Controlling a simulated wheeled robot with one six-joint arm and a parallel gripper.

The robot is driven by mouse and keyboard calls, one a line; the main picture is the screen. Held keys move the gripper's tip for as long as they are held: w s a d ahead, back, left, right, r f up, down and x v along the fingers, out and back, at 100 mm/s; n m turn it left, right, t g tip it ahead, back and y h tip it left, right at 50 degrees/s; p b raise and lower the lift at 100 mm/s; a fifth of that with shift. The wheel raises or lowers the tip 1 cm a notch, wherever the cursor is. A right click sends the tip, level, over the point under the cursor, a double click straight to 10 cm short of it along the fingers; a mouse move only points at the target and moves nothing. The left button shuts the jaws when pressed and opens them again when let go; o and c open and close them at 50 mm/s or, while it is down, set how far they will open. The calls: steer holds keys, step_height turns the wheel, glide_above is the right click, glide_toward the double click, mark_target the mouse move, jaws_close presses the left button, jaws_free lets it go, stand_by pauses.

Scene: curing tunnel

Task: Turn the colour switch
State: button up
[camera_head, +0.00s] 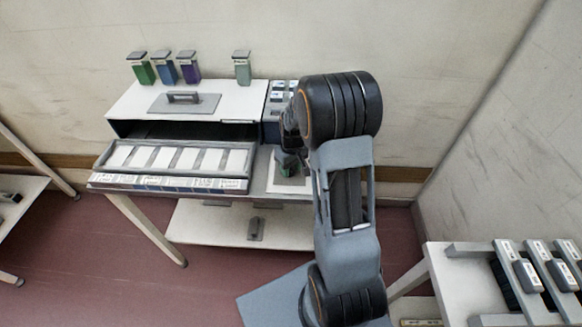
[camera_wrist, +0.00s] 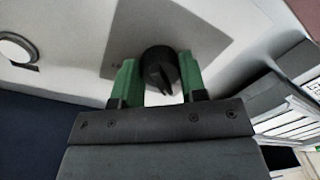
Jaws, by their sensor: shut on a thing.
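The colour switch (camera_wrist: 160,66) is a round black knob with a raised pointer ridge, on a grey panel in the wrist view. My gripper (camera_wrist: 158,76) has its two green fingers on either side of the knob and is shut on it. The ridge points down and slightly right in that view. In the head view, my gripper (camera_head: 287,163) is at the right end of the white machine, partly behind my arm. The switch itself cannot be made out there.
The white machine (camera_head: 235,98) has an open drawer (camera_head: 245,172) of pale panels. Several coloured bottles (camera_head: 163,68) stand on its top. A round white disc (camera_wrist: 14,49) with a dark rim lies left in the wrist view. A rack (camera_head: 465,285) stands at lower right.

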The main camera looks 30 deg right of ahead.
steer(key=shift+m, duration=0.3)
steer(key=m+b, duration=0.1)
steer(key=m, duration=0.7)
steer(key=shift+m, duration=0.4)
steer(key=shift+m+b, duration=0.3)
steer(key=o, duration=0.9)
step_height(320, 180, up, 14)
steer(key=shift+s+d, duration=0.25)
steer(key=shift+s, duration=0.1)
stand_by(0.5)
